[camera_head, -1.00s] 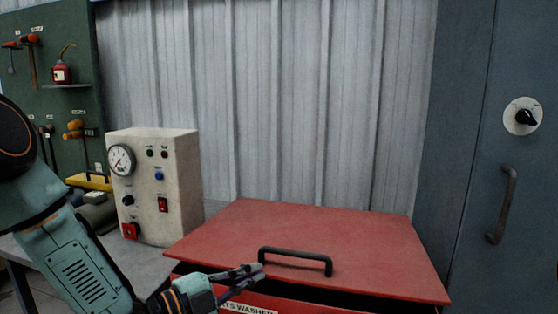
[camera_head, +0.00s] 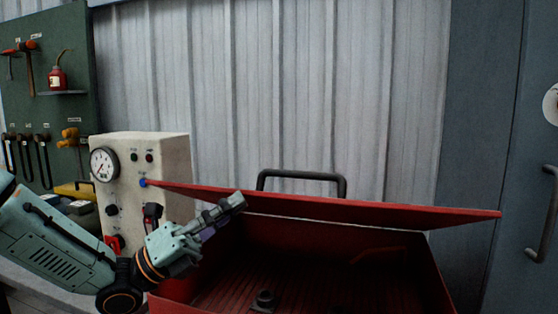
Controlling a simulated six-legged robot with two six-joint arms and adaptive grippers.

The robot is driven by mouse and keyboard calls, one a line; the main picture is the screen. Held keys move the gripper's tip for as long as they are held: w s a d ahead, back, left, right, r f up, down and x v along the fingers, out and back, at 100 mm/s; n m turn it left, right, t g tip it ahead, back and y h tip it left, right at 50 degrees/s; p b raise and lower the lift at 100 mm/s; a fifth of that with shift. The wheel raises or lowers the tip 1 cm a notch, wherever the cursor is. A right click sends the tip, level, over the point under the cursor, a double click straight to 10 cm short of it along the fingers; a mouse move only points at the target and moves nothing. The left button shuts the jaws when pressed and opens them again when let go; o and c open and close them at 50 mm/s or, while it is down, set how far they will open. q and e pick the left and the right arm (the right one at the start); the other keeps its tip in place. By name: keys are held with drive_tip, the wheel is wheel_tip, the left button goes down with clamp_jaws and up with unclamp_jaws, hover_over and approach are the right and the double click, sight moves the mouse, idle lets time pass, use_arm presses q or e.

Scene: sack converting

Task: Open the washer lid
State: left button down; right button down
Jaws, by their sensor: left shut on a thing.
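The red washer lid (camera_head: 370,210) is raised and tilted, seen nearly edge-on, with its front edge up. Its dark bar handle (camera_head: 302,175) stands above the lid's edge. The red washer box (camera_head: 420,270) below is open to view, with a ribbed floor. My left gripper (camera_head: 238,202) is at the left part of the lid's edge, left of and below the handle, shut on the lid. Its exact contact on the edge is hard to see. My right gripper is not in view.
A cream control box (camera_head: 170,165) with a gauge stands to the left, close to the lid's left corner. A dark fitting (camera_head: 264,298) sits inside the washer. A green tool board (camera_head: 50,110) is at left, a grey cabinet (camera_head: 490,120) at right.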

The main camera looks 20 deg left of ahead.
sight(276, 172)
use_arm(q)
drive_tip(key=x, duration=0.2)
drive_tip(key=shift+w+d+r, duration=0.15)
drive_tip(key=shift+w+d, duration=0.1)
drive_tip(key=x, duration=0.5)
drive_tip(key=shift+d+r+b, duration=0.2)
drive_tip(key=shift+d+b, duration=0.15)
drive_tip(key=shift+d, duration=0.05)
drive_tip(key=shift+w+a+r, duration=0.25)
drive_tip(key=shift+w+r, duration=0.5)
drive_tip(key=shift+r, duration=0.25)
drive_tip(key=shift+w+r, duration=0.45)
